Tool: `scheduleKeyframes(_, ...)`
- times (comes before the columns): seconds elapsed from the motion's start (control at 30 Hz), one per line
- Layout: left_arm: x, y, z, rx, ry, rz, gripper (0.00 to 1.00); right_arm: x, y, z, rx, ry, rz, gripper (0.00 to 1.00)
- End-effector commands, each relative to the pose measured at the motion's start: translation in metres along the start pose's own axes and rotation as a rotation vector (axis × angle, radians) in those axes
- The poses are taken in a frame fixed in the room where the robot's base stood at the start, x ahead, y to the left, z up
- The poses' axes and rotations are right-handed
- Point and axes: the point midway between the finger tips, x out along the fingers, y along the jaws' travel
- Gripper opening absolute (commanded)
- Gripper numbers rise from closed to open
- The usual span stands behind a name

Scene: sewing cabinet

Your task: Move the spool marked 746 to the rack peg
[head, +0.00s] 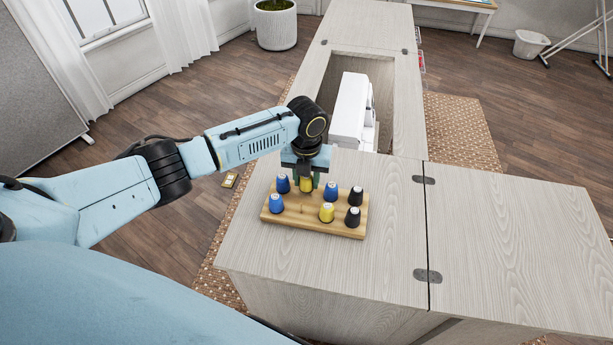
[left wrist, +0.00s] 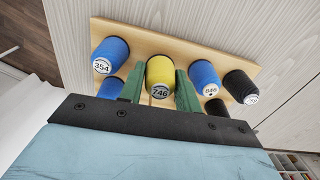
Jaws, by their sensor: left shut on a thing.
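The yellow spool marked 746 (left wrist: 160,76) is between the green fingers of my left gripper (left wrist: 158,90), its label facing the left wrist camera. In the head view the same spool (head: 306,185) shows below the left gripper (head: 306,180), in line with the back row of the wooden peg rack (head: 290,222). The gripper is shut on it. I cannot tell whether its base sits on the rack or is slightly raised. The front row has a gap between a blue spool (head: 276,203) and another yellow spool (head: 327,212). My right gripper is out of view.
Blue spools (head: 282,184) (head: 331,191) stand close on both sides of the gripped spool. Black spools (head: 355,196) (head: 352,217) fill the rack's right end. A white sewing machine (head: 350,110) sits in the cabinet opening behind. The cabinet top (head: 510,240) at right is clear.

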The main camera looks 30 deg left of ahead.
Motion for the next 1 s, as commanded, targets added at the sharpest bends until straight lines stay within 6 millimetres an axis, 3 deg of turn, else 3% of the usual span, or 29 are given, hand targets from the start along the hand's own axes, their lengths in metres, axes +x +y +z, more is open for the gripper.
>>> scheduleKeyframes(0.33,0.003,0.0,0.0,0.0,0.0,0.0,0.12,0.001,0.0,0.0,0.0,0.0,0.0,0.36)
scheduleKeyframes(0.37,0.003,0.0,0.0,0.0,0.0,0.0,0.36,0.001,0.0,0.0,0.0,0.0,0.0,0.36)
scheduleKeyframes(0.53,0.003,0.0,0.0,0.0,0.0,0.0,0.58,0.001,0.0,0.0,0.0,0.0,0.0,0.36)
scheduleKeyframes(0.83,0.001,0.0,0.0,0.0,-0.001,-0.001,0.58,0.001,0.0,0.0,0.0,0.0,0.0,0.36)
scheduleKeyframes(1.0,-0.018,0.0,0.001,0.0,-0.003,-0.002,0.58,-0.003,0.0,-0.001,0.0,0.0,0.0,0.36)
